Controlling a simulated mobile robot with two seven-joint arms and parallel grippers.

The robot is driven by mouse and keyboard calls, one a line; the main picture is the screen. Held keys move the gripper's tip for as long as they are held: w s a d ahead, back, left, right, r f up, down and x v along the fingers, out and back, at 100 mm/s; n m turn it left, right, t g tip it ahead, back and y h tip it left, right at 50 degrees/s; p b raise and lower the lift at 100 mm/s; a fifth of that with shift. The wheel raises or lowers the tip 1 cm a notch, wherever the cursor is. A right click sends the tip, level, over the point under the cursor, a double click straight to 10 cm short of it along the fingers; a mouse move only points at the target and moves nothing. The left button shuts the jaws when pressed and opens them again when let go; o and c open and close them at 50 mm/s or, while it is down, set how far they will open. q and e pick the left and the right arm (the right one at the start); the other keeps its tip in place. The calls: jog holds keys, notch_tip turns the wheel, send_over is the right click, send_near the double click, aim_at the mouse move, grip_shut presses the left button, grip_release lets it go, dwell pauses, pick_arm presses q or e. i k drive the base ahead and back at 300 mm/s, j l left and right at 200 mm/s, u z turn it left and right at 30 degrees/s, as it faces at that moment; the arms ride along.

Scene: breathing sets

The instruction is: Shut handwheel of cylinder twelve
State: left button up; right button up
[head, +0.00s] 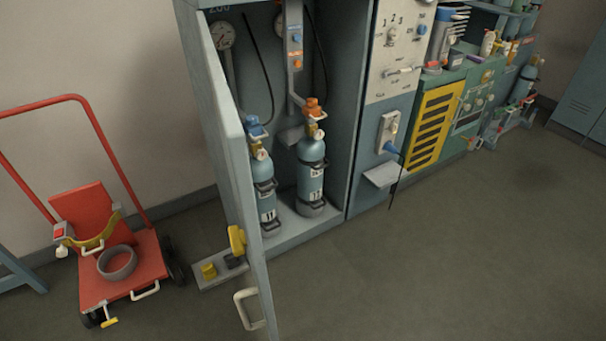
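Two blue-grey cylinders stand upright side by side in the open cabinet. The right cylinder (311,177) has a small white label that looks like 12, though it is small and hard to read. On its top sits an orange handwheel (313,106), with a gauge just below. The left cylinder (265,190) has a label that looks like 11 and a blue handwheel (255,128) on top. The door edge partly hides this left cylinder. How far either handwheel is turned cannot be told. Neither of my grippers is in view.
The cabinet door (233,150) stands open toward me, with a pale handle (248,309) low on it. A red trolley (118,268) holding a grey ring stands at left. A grey panel with a small shelf (381,175) is right of the cabinet. The floor in front is clear.

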aim_at(318, 134)
jog(key=l+u, duration=0.2)
jog(key=l, duration=1.05)
jog(key=i+l+u, duration=0.15)
jog(key=l, duration=0.25)
jog(key=l+u, duration=0.1)
jog(key=l, duration=0.3)
jog(key=i+l+u, duration=0.15)
jog(key=i+l, duration=0.15)
jog(key=i+l+u, duration=0.2)
jog(key=l, duration=0.3)
jog(key=i+l+u, duration=0.1)
jog(key=i+l, duration=0.15)
jog(key=i, duration=0.2)
jog(key=i+l+u, duration=0.1)
jog(key=i+l, duration=0.25)
jog(key=i, duration=0.1)
